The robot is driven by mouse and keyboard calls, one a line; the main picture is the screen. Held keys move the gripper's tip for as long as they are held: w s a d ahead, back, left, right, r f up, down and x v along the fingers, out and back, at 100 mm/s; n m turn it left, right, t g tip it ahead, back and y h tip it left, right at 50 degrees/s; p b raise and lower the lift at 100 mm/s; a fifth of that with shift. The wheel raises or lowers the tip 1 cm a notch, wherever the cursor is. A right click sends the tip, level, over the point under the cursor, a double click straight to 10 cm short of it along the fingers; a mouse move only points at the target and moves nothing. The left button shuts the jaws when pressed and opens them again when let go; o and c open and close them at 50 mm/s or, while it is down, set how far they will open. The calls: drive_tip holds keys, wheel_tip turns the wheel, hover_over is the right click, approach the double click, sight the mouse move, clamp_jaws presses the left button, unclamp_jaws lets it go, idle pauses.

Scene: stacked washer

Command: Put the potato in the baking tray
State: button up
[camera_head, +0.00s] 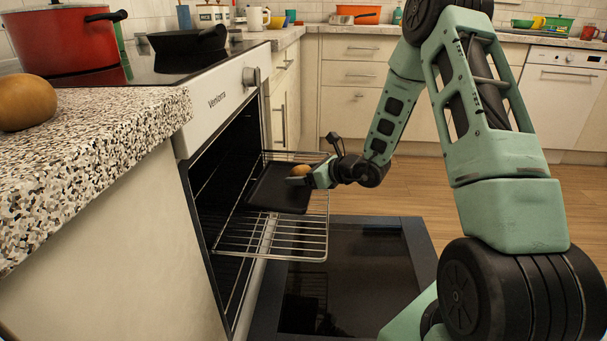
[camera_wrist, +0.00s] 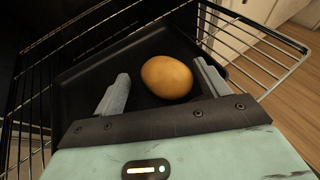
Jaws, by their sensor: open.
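A yellow-brown potato (camera_wrist: 167,78) lies in the dark baking tray (camera_wrist: 82,80) in the wrist view. It also shows small in the head view (camera_head: 299,170), by my gripper's tip. The tray (camera_head: 282,193) sits on the pulled-out wire rack of the open oven. My gripper (camera_wrist: 160,88) is open, its two fingers apart on either side of the potato. In the wrist view a gap shows between the left finger and the potato. The right finger is closer to it, and I cannot tell whether they touch.
The oven rack (camera_head: 300,240) sticks out over the lowered oven door (camera_head: 345,285). Another round brown item (camera_head: 25,102) lies on the speckled counter (camera_head: 90,140) at left. A red pot (camera_head: 62,42) and a black pan (camera_head: 190,45) stand on the hob.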

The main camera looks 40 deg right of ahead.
drive_tip(key=p+v, duration=0.3)
drive_tip(key=v, duration=0.9)
drive_tip(key=s+a+r+n+g+y, duration=0.2)
drive_tip(key=s+a+n+g, duration=0.15)
drive_tip(key=a+n, duration=0.4)
drive_tip(key=s+a+r+n+g+y, duration=0.2)
drive_tip(key=s+a+n+g, duration=0.15)
drive_tip(key=a, duration=0.75)
drive_tip(key=s+a+r+n+g+y, duration=0.25)
drive_tip(key=a+n+g, duration=0.3)
drive_tip(key=a, duration=0.35)
drive_tip(key=s+a+n+h, duration=0.3)
drive_tip(key=s+n+h, duration=0.2)
drive_tip(key=s+n, duration=0.3)
drive_tip(key=s+a+r+n+h, duration=0.1)
drive_tip(key=s+a+n+h, duration=0.2)
drive_tip(key=n, duration=1.2)
drive_tip(key=s+h, duration=0.2)
drive_tip(key=s, duration=0.2)
drive_tip(key=shift+s+a+r, duration=0.2)
drive_tip(key=shift+s+r, duration=0.1)
drive_tip(key=shift+s, duration=0.1)
drive_tip(key=shift+h, duration=0.25)
